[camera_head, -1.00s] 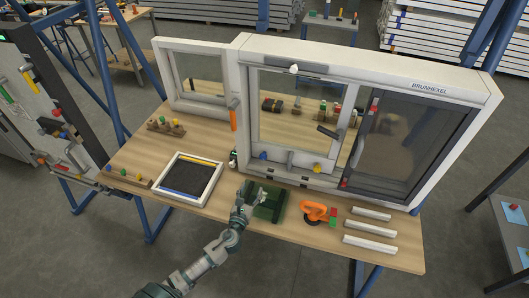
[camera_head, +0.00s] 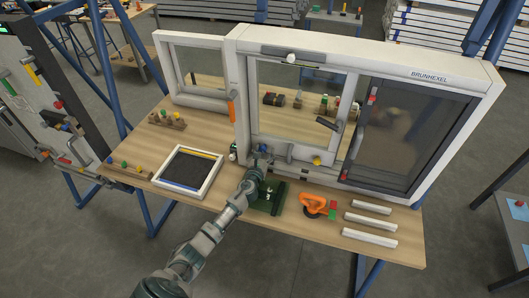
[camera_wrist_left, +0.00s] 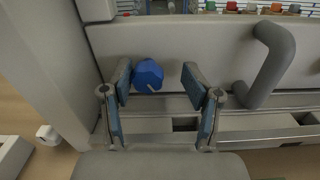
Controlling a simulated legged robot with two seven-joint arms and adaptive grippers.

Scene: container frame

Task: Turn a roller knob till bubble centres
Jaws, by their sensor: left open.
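A blue roller knob (camera_wrist_left: 148,75) sits low on the left of the white window frame (camera_head: 490,88). My left gripper (camera_wrist_left: 158,76) is open, its fingers on either side of the knob, nearer the left finger; I cannot tell if they touch. In the head view the left gripper (camera_head: 257,162) is at the sash's lower left corner and partly covers the knob. A yellow knob (camera_head: 317,160) is at the lower right of the sash. A small white round piece (camera_head: 291,58) sits on the grey top bar (camera_head: 318,63); no bubble can be read. My right gripper is not in view.
A grey handle (camera_wrist_left: 270,65) curves out right of the blue knob. On the wooden bench (camera_head: 215,215) are a green block (camera_head: 275,197), an orange-handled tool (camera_head: 313,203), white bars (camera_head: 370,223) and a framed dark panel (camera_head: 187,170).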

